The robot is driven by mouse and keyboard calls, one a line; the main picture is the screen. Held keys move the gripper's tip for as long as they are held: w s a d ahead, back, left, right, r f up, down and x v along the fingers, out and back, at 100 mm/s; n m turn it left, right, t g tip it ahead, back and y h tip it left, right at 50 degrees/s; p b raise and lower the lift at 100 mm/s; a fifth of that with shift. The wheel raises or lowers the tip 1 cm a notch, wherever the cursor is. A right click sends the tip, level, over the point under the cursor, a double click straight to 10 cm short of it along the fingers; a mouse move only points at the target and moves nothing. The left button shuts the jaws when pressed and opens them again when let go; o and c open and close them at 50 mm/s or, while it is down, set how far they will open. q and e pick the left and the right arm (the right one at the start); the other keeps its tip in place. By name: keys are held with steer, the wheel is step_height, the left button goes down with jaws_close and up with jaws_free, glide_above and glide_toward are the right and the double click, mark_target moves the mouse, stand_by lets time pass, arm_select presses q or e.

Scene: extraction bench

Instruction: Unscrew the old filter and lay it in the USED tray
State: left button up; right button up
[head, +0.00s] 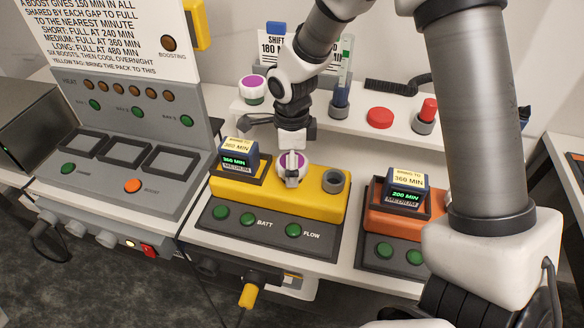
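The old filter (302,162), white with a purple top, sits in the yellow unit (318,208), left of an empty grey round socket (333,181). My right gripper (292,174) points straight down over this filter, with one finger in front of it. Its far finger is hidden, so I cannot tell whether it grips or only straddles the filter. A second purple-and-white filter (252,84) with a green lower part stands on the back shelf. My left gripper is out of view. I see no tray labelled USED.
An orange unit (375,213) with a display block (405,190) stands to the right, partly behind my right arm. The grey charging panel (130,150) stands at left. The shelf (315,123) holds a red disc (380,117) and a red-topped piece (428,110).

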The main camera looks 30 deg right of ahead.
steer(key=c, duration=1.2)
steer(key=n+p, duration=0.2)
steer(key=n, duration=0.2)
steer(key=n+p, duration=0.3)
steer(key=n, duration=0.1)
steer(key=n+p, duration=0.2)
steer(key=n, duration=0.2)
steer(key=shift+s+r+p, duration=0.1)
steer(key=shift+r+p, duration=0.3)
steer(key=n+p, duration=0.8)
steer(key=n, duration=0.6)
steer(key=shift+f+n+p, duration=0.25)
steer(key=shift+n+p, duration=0.1)
steer(key=shift+n, duration=0.35)
steer(key=shift+f, duration=0.15)
steer(key=o, duration=1.3)
steer(key=shift+o, duration=0.2)
